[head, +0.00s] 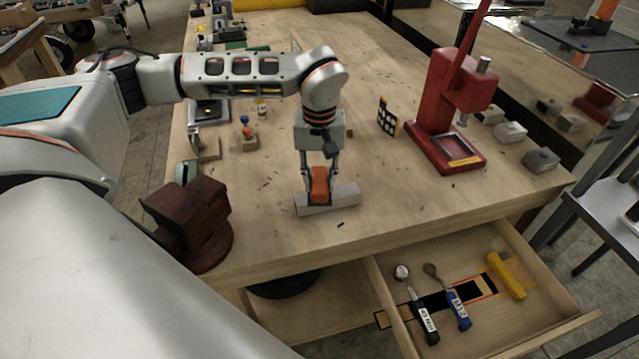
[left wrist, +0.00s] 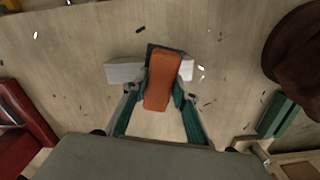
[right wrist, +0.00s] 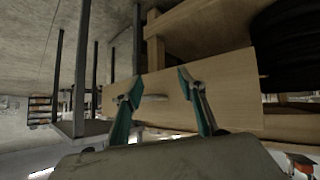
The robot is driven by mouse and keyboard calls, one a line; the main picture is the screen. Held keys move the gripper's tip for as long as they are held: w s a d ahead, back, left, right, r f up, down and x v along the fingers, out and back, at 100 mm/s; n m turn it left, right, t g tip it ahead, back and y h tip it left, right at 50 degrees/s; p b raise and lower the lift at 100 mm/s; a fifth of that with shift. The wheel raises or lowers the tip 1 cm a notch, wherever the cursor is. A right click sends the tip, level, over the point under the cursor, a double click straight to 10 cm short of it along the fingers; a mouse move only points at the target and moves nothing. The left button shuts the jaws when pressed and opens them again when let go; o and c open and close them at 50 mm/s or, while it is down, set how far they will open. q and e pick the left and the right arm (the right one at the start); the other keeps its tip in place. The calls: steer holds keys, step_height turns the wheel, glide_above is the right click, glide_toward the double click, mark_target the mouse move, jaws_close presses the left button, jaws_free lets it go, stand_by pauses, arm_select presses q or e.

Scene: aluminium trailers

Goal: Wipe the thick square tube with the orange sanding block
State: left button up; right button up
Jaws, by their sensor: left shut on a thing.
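The thick square tube (head: 328,200) is a pale grey bar lying on the workbench near its front edge. It also shows in the left wrist view (left wrist: 124,71), passing behind the sanding block. My left gripper (head: 319,184) points down and is shut on the orange sanding block (head: 320,181). The block sits over the middle of the tube and appears to touch it; the exact contact is hidden. The block fills the space between the fingers in the left wrist view (left wrist: 163,82). My right gripper (right wrist: 161,98) is open and empty in the right wrist view, in front of a wooden panel.
A dark red vise (head: 190,222) stands at the bench's front left corner. A red press (head: 450,110) stands to the right. The bench (head: 270,235) around the tube is mostly clear, with dark shavings.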

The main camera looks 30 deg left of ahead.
arm_select(q)
steer(key=shift+r, duration=2.2)
steer(key=shift+r, duration=1.5)
